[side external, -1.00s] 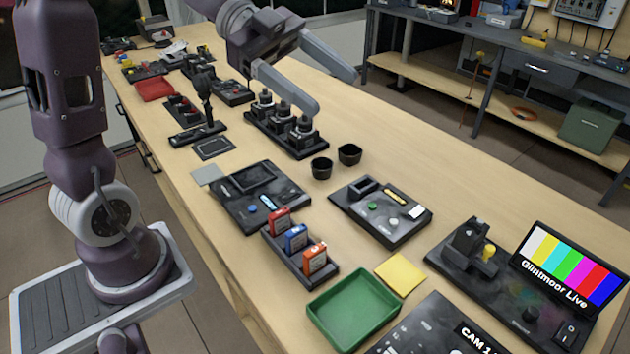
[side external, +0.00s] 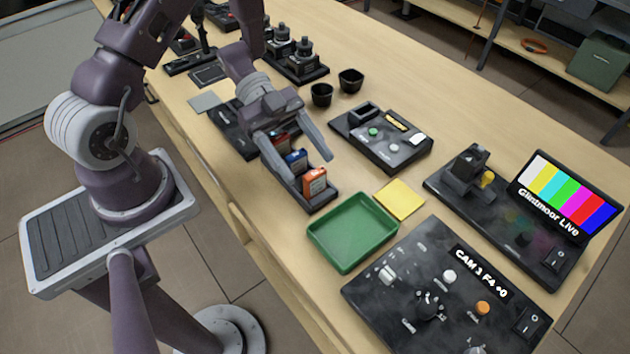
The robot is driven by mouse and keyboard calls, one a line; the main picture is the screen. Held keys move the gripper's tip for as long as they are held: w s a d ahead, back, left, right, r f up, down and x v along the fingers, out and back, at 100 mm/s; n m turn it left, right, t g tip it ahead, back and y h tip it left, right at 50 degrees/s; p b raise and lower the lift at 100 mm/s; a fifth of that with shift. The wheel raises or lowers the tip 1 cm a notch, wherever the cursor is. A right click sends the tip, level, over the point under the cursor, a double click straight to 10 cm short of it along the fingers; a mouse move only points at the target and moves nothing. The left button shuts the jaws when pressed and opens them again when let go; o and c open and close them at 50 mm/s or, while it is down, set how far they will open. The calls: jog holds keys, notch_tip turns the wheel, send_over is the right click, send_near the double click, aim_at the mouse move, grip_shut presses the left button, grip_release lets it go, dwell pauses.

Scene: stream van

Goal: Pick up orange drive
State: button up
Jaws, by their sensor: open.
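The orange drive (side external: 314,183) stands upright in the front slot of a dark rack (side external: 320,204). The blue drive (side external: 297,160) stands behind it, and the red drive (side external: 281,143) behind that, partly hidden by my gripper. My gripper (side external: 300,162) is open and empty above the rack. Its fingers spread to either side of the drives in the picture, nearest the blue and red ones. The orange drive is just in front of the fingertips and looks untouched. The exact height of the fingers over the drives is hard to tell.
A green tray (side external: 352,232) lies in front of the rack, with a yellow note (side external: 399,199) beside it. A control panel (side external: 430,300) and a colour-bar monitor (side external: 566,193) stand at the right. Two black cups (side external: 350,81) are behind. Bare table lies along the right back.

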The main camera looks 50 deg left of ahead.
aim_at(313, 171)
jog(key=x, duration=0.3)
jog(key=shift+w+d+f, duration=0.1)
jog(key=shift+d+f, duration=0.05)
jog(key=shift+f, duration=0.1)
grip_shut()
jog(key=shift+r, duration=0.1)
